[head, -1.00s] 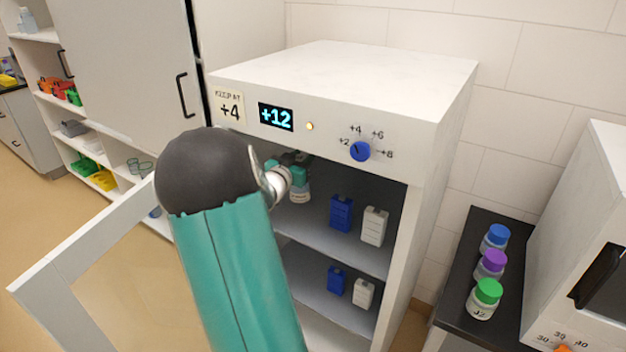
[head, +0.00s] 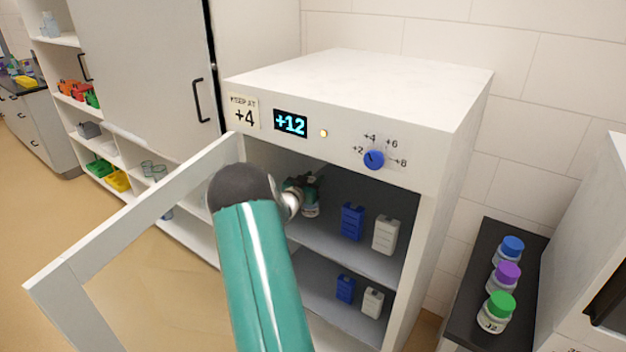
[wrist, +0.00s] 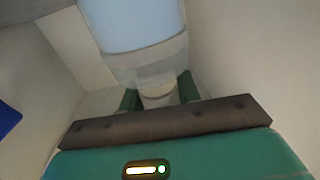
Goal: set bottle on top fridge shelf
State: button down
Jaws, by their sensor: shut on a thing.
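The small fridge (head: 458,150) stands with its glass-paned door open toward the left. Its top shelf (head: 340,247) holds a blue container and a white container. My arm reaches into the upper compartment. My gripper (wrist: 160,95) is shut on the bottle, with a green finger on each side of its narrow end in the wrist view. The bottle (wrist: 132,25) looks pale blue and whitish there. In the head view the bottle (head: 311,206) is small and partly hidden by my gripper, near the left part of the top shelf. I cannot tell whether its base touches the shelf.
The blue container (head: 352,222) and white container (head: 386,235) stand right of the bottle. The open door (head: 130,215) lies left of my arm. The fridge display (head: 290,123) reads +12, beside a blue dial (head: 373,160). Capped bottles (head: 497,312) stand on a dark counter at right.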

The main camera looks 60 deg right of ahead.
jog(key=c, duration=1)
grip_release()
jog(key=shift+f, duration=0.1)
jog(key=shift+a, duration=0.15)
jog(key=a, duration=1.1)
jog(key=shift+w+a, duration=0.3)
jog(key=shift+a, duration=0.05)
